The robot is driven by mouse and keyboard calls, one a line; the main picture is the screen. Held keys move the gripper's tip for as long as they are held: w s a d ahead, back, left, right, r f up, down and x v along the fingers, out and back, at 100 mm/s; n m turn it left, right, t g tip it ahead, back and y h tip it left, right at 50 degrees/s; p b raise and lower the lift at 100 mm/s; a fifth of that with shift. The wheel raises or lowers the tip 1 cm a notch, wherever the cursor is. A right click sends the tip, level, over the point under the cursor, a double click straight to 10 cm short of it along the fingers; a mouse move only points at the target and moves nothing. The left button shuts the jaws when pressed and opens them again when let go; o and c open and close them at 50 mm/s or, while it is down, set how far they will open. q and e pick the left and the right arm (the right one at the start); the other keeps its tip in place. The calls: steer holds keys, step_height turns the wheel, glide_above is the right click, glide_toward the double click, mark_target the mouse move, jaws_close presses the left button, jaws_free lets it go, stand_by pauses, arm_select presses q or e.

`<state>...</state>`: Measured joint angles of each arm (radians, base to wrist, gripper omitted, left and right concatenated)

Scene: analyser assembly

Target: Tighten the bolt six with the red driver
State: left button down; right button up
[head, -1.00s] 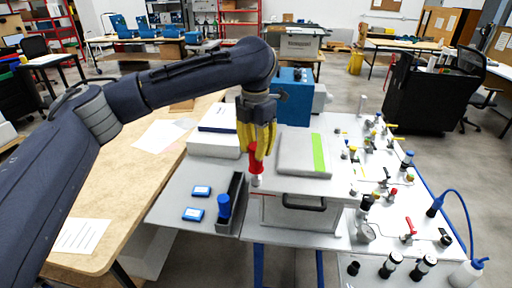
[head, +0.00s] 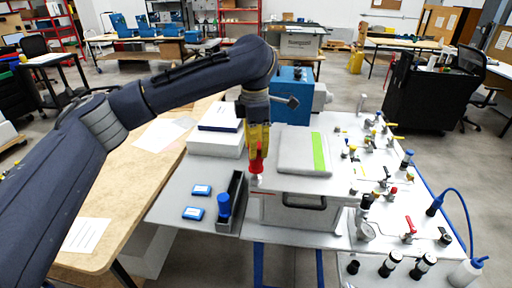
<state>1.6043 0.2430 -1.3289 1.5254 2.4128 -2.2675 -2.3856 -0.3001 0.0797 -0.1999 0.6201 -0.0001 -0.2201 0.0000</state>
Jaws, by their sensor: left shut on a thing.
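My left gripper (head: 258,145) comes in from the left and points down, shut on the red driver (head: 257,162). The driver is upright, with its lower end at the left edge of the analyser's white top (head: 305,184), beside the grey lid with a green stripe (head: 304,154). I cannot tell which bolt is under it or whether the tip touches one; the bolts are too small to make out. My right gripper is not in view.
A dark holder with a blue-handled tool (head: 224,206) stands on the grey panel at left, beside two small blue boxes (head: 193,214). White boxes (head: 215,143) stand behind it. Valves and fittings (head: 380,172) crowd the panel at right.

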arm_select(q)
steer(key=m, duration=0.8)
steer(key=shift+f, duration=0.1)
steer(key=shift+m, duration=1.1)
steer(key=c, duration=1.3)
jaws_free()
